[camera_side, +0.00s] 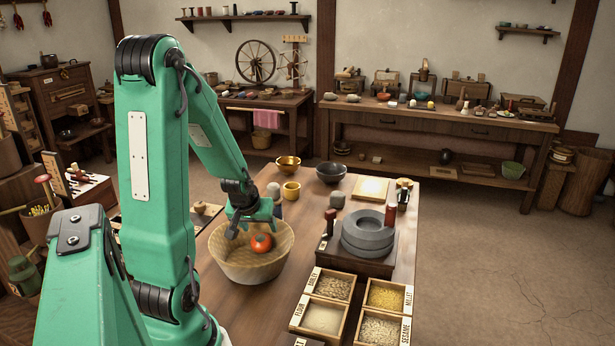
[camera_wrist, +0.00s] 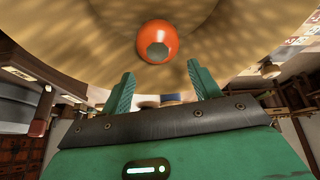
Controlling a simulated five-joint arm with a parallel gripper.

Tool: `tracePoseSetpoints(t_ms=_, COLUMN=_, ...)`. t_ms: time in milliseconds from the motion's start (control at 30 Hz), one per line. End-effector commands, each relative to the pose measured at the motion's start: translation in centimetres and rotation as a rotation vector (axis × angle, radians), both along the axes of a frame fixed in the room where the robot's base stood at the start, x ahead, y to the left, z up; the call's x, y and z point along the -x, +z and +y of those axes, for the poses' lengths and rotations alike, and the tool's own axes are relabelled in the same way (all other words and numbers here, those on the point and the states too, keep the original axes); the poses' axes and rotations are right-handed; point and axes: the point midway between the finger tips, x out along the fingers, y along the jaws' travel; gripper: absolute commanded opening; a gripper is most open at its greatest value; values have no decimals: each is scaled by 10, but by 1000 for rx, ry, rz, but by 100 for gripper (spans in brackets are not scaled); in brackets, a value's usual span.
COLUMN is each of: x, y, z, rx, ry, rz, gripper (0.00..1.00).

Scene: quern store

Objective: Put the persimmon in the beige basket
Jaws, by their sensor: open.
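The beige basket (camera_side: 243,268) stands on the wooden table, to the left of the stone quern. The orange-red persimmon (camera_side: 262,243) shows inside the basket's opening, toward its right side. In the wrist view the persimmon (camera_wrist: 156,40) is in front of the basket's inner wall (camera_wrist: 235,45), beyond the fingertips and apart from them. My gripper (camera_side: 251,226) is over the basket's far rim, with its fingers spread and nothing between them. Both open fingers of my gripper (camera_wrist: 162,84) also show in the wrist view. I cannot tell whether the persimmon touches the basket floor.
The stone quern (camera_side: 368,232) stands to the right of the basket. Grain boxes (camera_side: 326,314) are at the table's front. A yellow cup (camera_side: 291,190), a brass bowl (camera_side: 288,165) and a dark bowl (camera_side: 331,172) stand behind the basket. Some table left of the boxes is bare.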

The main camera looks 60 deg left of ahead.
Motion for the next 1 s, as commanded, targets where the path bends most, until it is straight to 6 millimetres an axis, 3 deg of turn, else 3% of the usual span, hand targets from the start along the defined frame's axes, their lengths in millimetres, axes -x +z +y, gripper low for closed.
tracePoseSetpoints(t_ms=1000, x=29, y=79, z=-31, rx=-2, ry=0, rz=-1, gripper=62)
